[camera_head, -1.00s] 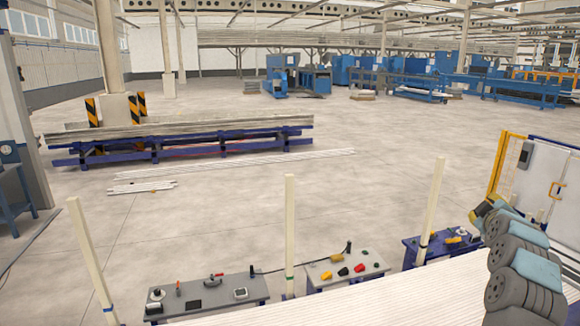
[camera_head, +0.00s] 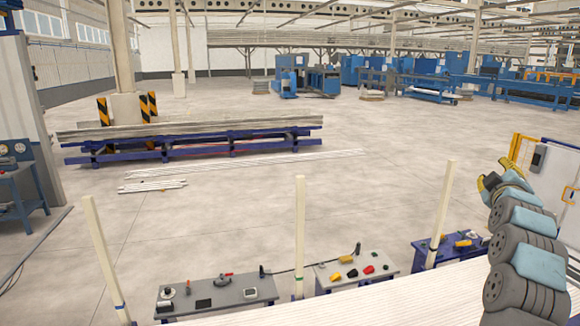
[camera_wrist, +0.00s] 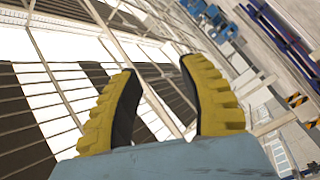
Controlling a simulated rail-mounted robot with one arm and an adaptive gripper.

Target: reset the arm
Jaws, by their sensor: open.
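My gripper (camera_head: 488,183) is at the right side of the head view, at the end of my raised arm of grey joints and light blue links. Its yellow fingers point up and to the left. In the wrist view my gripper (camera_wrist: 160,66) shows two yellow ribbed fingers with dark inner pads, spread apart with nothing between them. Behind the fingers the wrist view shows the roof beams and bright roof panels (camera_wrist: 60,85), tilted.
Below my arm lies a bed of white pipes (camera_head: 430,295). Upright cream posts (camera_head: 300,235) stand along its far edge, beside grey control tables (camera_head: 215,297). A blue rack with pipes (camera_head: 190,140) stands further back. Open floor (camera_head: 400,150) lies between.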

